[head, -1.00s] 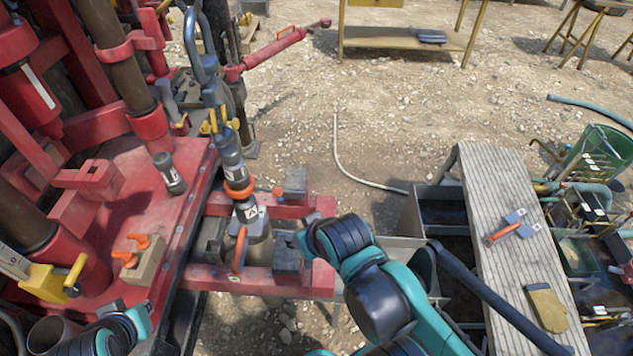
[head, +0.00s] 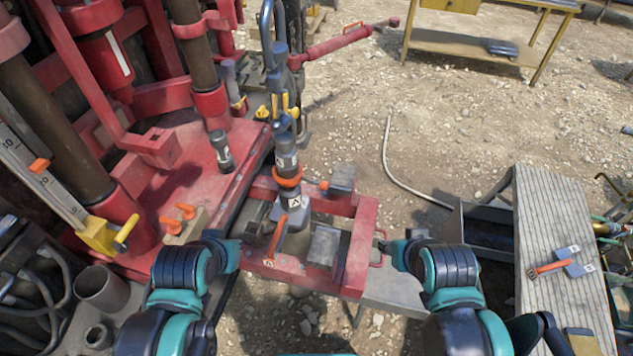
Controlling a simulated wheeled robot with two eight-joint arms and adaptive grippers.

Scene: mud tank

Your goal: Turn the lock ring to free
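An orange ring (head: 287,181), which looks like the lock ring, sits around an upright dark and grey pipe assembly (head: 286,160) in the middle of the head view. A small orange knob (head: 323,185) sticks out to its right. Below the ring is a grey block with a white mark, and an orange lever (head: 277,237) hangs at its front left. My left gripper (head: 238,243) is left of and below the ring, apart from it. My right gripper (head: 380,240) is to its right, beside the red frame, also apart from the ring. The fingers of both are too small to read.
A red frame (head: 362,245) with grey blocks surrounds the pipe's foot. The red rig deck (head: 190,165) with a loose grey cylinder (head: 221,150) lies left. A plank bench (head: 560,230) stands right.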

